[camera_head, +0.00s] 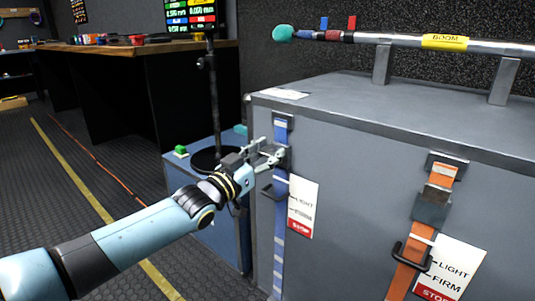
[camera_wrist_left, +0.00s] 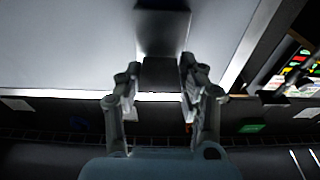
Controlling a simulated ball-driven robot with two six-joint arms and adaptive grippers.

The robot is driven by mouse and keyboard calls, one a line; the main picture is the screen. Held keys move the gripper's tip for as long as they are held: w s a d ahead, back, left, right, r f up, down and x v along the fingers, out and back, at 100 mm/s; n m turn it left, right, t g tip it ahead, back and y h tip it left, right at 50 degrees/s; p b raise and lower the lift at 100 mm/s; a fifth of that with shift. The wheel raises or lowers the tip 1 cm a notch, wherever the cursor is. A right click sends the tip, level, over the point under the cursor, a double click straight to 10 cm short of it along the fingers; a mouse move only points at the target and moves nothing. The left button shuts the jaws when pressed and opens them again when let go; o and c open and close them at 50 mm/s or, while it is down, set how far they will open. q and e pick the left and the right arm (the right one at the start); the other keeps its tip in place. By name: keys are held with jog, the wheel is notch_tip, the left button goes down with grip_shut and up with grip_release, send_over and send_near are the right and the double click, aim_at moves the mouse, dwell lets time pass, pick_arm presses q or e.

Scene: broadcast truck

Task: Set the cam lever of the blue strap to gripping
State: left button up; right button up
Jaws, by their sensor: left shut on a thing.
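The blue strap (camera_head: 280,235) runs down the front of a grey case near its left corner. Its dark cam buckle (camera_head: 283,157) is partly hidden behind my left gripper (camera_head: 272,156). In the left wrist view, the two fingers of my left gripper (camera_wrist_left: 160,82) are closed on a dark block (camera_wrist_left: 160,70), which I take to be the cam lever. The lever's exact angle is hard to tell. A white label (camera_head: 303,206) beside the strap reads LIGHT, FIRM and STOP, with STOP on red. My right gripper is not in view.
The grey case (camera_head: 390,115) carries a boom pole (camera_head: 400,40) on top. An orange strap (camera_head: 440,176) with its own buckle (camera_head: 431,208), handle and label hangs to the right. A blue box (camera_head: 222,210) and a dark stand are close left. The floor further left is clear.

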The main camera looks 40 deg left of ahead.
pick_arm(q)
jog(key=o, duration=1.2)
jog(key=shift+c, duration=0.2)
jog(key=s+a+f, duration=0.1)
jog(key=s, duration=1.1)
jog(key=shift+f, duration=0.4)
jog(key=shift+w, duration=0.1)
